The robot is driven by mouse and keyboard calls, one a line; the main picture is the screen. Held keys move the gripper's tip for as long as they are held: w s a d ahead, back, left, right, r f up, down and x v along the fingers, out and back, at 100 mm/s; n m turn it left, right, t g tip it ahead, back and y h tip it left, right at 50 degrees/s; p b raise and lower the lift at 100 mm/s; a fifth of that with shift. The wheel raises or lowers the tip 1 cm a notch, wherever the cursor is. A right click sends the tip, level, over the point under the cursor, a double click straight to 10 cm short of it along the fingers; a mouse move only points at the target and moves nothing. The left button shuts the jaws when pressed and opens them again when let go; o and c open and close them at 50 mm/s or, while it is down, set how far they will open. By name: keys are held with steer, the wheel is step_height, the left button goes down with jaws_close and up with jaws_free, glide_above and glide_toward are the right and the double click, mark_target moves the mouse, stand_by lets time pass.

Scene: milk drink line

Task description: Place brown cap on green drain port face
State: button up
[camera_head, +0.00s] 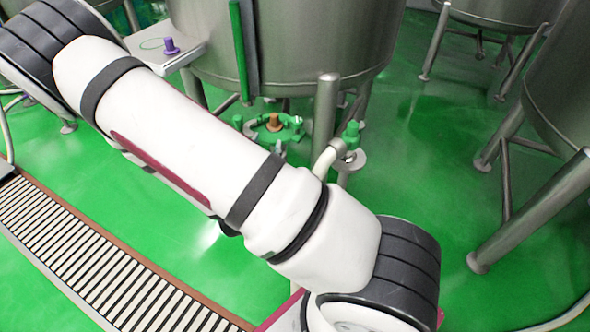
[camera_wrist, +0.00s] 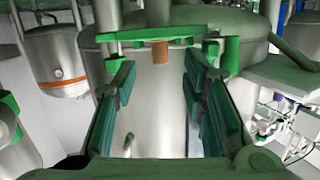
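The brown cap (camera_head: 274,122) stands on the green drain port (camera_head: 293,131) low at the front of the steel tank. The wrist view appears upside down. There the brown cap (camera_wrist: 160,52) sticks out from a green bar-shaped part (camera_wrist: 135,43). My gripper (camera_wrist: 160,70) is open and empty, its two green-padded fingers wide apart. The cap shows in the gap between the fingertips, apparently beyond them, touching neither. In the head view my gripper is out of sight; my arm crosses the foreground. Exact seating of the cap is too small to tell.
A purple cap (camera_head: 171,46) stands on a small steel shelf (camera_head: 178,60) at the tank's left. A bent pipe with a green valve (camera_head: 351,134) stands right of the port. Steel tank legs (camera_head: 326,115) are close by. A slatted conveyor (camera_head: 95,265) runs at lower left.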

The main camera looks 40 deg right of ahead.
steer(key=w+a+m+g+y, duration=0.1)
steer(key=w+a+g+y, duration=0.1)
steer(key=a+y, duration=0.3)
steer(key=s+a+r+n+g+y, duration=0.1)
steer(key=s+a+r+n+y, duration=0.15)
steer(key=a+r+y, duration=0.35)
steer(key=s+a+r+n+g+y, duration=0.2)
steer(key=s+a+r, duration=0.15)
steer(key=a, duration=0.35)
steer(key=s+d+r+n+g, duration=0.1)
steer(key=s+r, duration=0.5)
steer(key=s, duration=0.7)
steer(key=s+d+r+n+g, duration=0.1)
steer(key=s+r+n+g, duration=0.3)
steer(key=s, duration=0.9)
step_height(320, 180, up, 2)
steer(key=shift+s+d+r+n+h, duration=0.1)
steer(key=shift+s+d+n+h, duration=0.15)
steer(key=shift+n, duration=0.9)
step_height(320, 180, up, 28)
steer(key=t+p, duration=0.3)
steer(key=p, duration=2.3)
steer(key=shift+d+r+t+p, duration=0.2)
steer(key=shift+r+t+p, duration=0.05)
steer(key=shift+t+p, duration=0.15)
